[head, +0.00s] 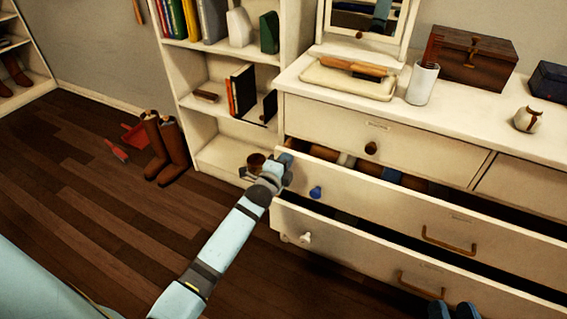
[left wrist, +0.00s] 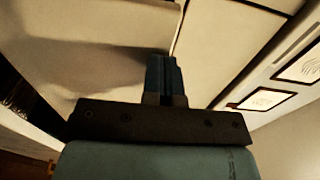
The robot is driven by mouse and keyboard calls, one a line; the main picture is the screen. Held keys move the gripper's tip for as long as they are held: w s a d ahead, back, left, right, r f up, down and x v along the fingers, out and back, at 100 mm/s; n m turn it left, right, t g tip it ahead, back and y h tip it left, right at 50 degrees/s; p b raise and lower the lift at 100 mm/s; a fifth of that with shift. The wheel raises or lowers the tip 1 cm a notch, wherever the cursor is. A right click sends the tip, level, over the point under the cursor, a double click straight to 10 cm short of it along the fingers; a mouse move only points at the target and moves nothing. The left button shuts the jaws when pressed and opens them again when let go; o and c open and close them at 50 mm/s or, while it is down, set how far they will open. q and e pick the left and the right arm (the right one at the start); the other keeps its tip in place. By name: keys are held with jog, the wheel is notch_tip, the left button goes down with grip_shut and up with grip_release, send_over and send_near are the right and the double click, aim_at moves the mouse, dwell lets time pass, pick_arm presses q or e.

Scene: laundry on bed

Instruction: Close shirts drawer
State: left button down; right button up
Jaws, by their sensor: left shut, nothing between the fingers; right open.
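A cream dresser (head: 330,112) has two open drawers, one above the other. The upper open drawer (head: 385,208) has a blue knob and a brass handle, with folded items inside. The lower open drawer (head: 350,255) has a white knob and a brass handle. Their labels are too small to read, so I cannot tell which holds shirts. My left gripper (head: 286,168) is shut and empty at the left end of the upper drawer's front; contact is unclear. Its closed fingers (left wrist: 163,75) show before pale panels in the left wrist view. My right gripper (head: 453,311) is open before the lower drawer.
A white bookshelf (head: 180,75) stands left of the dresser. Brown boots (head: 166,150) and a red dustpan (head: 136,134) are on the wooden floor. A tray (head: 348,80), cup (head: 422,84) and wooden box (head: 475,58) stand on top.

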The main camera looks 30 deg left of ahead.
aim_at(290, 151)
pick_arm(q)
jog(key=w, duration=0.3)
jog(key=shift+w, duration=0.2)
pick_arm(e)
jog(key=shift+w+a+r, duration=0.15)
jog(key=shift+w+r, duration=0.05)
jog(key=shift+r, duration=0.4)
pick_arm(q)
jog(key=shift+s, duration=0.25)
jog(key=s+p, duration=0.3)
jog(key=s, duration=1)
jog(key=shift+s+d, duration=0.2)
pick_arm(e)
notch_tip(290, 151, down, 6)
jog(key=s+d+g+h, duration=0.1)
jog(key=d+g+h, duration=0.1)
jog(key=shift+d+f+g, duration=0.2)
jog(key=shift+f+g, duration=0.05)
jog(key=shift+g, duration=0.05)
